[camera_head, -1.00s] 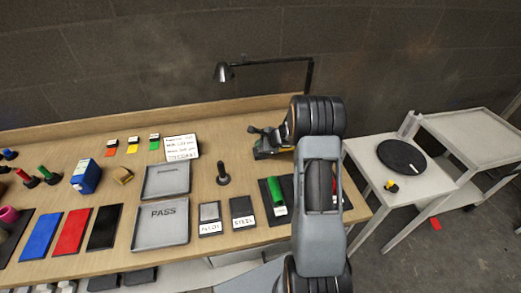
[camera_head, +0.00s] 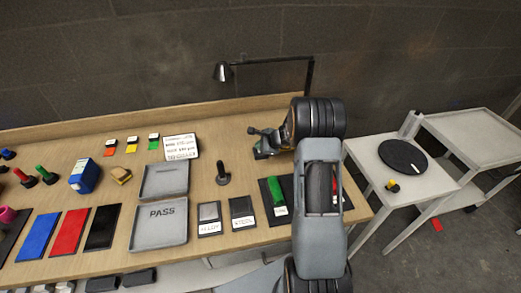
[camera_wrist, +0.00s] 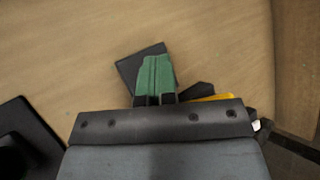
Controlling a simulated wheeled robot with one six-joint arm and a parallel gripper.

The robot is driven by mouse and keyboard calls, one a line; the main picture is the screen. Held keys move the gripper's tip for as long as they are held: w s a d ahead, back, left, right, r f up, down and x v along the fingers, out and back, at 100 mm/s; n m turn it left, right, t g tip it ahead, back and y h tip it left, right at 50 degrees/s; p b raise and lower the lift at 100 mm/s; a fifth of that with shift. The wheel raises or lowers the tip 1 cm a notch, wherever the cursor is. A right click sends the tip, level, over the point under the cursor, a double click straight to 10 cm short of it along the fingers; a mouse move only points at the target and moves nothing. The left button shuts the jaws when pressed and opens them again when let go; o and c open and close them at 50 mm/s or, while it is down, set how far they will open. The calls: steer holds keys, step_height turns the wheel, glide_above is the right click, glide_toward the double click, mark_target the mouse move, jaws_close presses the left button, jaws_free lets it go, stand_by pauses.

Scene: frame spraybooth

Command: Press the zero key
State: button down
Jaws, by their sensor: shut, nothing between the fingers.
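I cannot pick out a key marked zero in either view. In the wrist view my gripper (camera_wrist: 156,80) shows as two green fingertips side by side, shut with nothing between them. They overlap a small black square object (camera_wrist: 128,68) on the wooden surface, and I cannot tell whether they touch it. A yellow strip (camera_wrist: 215,97) and a dark piece show just right of the fingers, mostly hidden by the gripper body. In the head view my arm covers the right end of the bench, and the fingertips cannot be made out clearly.
The wooden bench (camera_head: 120,200) holds grey trays (camera_head: 161,239), coloured panels, a blue box (camera_head: 84,176), a white text card (camera_head: 181,147) and a black lamp (camera_head: 222,72). A black flat object (camera_wrist: 25,130) lies lower left in the wrist view. A white cart (camera_head: 375,180) stands right.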

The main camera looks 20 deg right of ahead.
steer(key=shift+r, duration=0.1)
stand_by(0.3)
steer(key=shift+r+p, duration=0.55)
steer(key=shift+r, duration=0.25)
steer(key=shift+r+p, duration=1.7)
steer(key=shift+r, duration=0.85)
